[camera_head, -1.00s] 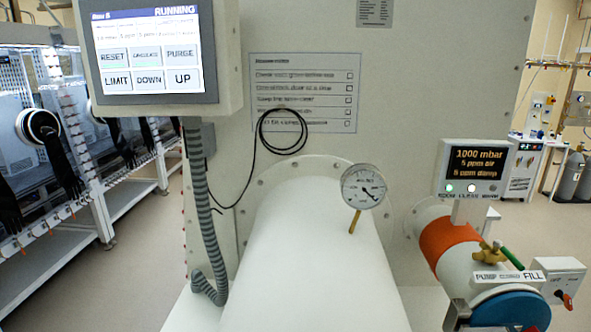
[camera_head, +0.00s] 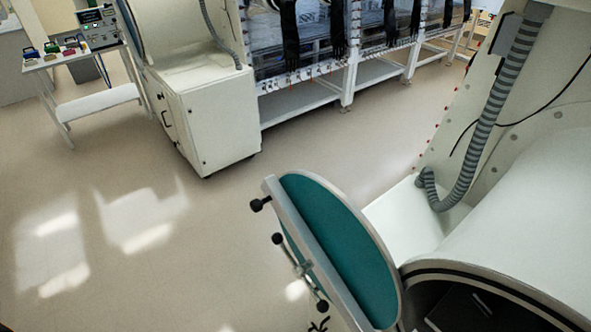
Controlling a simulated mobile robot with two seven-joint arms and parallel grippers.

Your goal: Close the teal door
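The teal door (camera_head: 343,240) is a round disc with a teal face and a pale metal rim. It stands swung open to the left of the large white cylinder (camera_head: 515,210). A pale bar (camera_head: 312,250) with several black knobs crosses the door. The cylinder's dark round opening (camera_head: 460,305) shows at the bottom right, with a black rim. The door's right edge meets the opening's left side near the bottom. Neither of my grippers is in view.
Open floor (camera_head: 180,250) lies left of the door. A white cabinet (camera_head: 205,120) and a glovebox row with black gloves (camera_head: 335,30) stand at the back. A white cart (camera_head: 85,75) holds small items at the far left. A grey ribbed hose (camera_head: 490,105) hangs at the right.

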